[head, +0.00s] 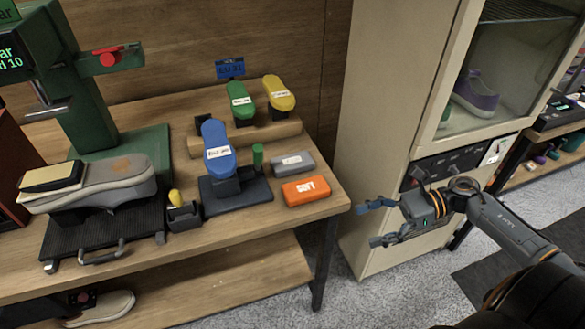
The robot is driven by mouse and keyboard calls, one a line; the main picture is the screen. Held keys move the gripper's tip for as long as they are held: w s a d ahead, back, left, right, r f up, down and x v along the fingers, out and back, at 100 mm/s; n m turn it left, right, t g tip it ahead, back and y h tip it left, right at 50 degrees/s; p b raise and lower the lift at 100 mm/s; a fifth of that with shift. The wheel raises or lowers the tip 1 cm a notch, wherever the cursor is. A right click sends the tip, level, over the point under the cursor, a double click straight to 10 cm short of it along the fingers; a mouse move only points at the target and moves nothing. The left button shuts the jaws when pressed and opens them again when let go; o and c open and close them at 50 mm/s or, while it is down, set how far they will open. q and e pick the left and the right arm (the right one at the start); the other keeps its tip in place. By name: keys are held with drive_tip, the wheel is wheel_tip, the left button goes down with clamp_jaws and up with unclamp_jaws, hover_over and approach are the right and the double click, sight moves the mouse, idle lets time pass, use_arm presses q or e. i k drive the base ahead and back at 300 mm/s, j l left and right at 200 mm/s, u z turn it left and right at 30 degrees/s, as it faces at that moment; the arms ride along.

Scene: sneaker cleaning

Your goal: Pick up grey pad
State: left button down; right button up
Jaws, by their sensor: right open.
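The grey pad (292,163) lies flat on the wooden table near its right edge, with a pale label on top. It sits just behind an orange pad (306,190) marked "SOFT". My right gripper (373,222) is open and empty, with its fingers pointing left. It is to the right of the table's front right corner, in front of the beige cabinet, and apart from both pads. My left gripper is not in view.
A blue shoe form (218,143) on a dark stand, with a green knob (258,154), is left of the pads. Green (239,99) and yellow (279,93) forms stand behind. The beige cabinet (383,110) rises close to the table's right side.

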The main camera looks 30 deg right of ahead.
sight(291, 163)
drive_tip(key=i, duration=1)
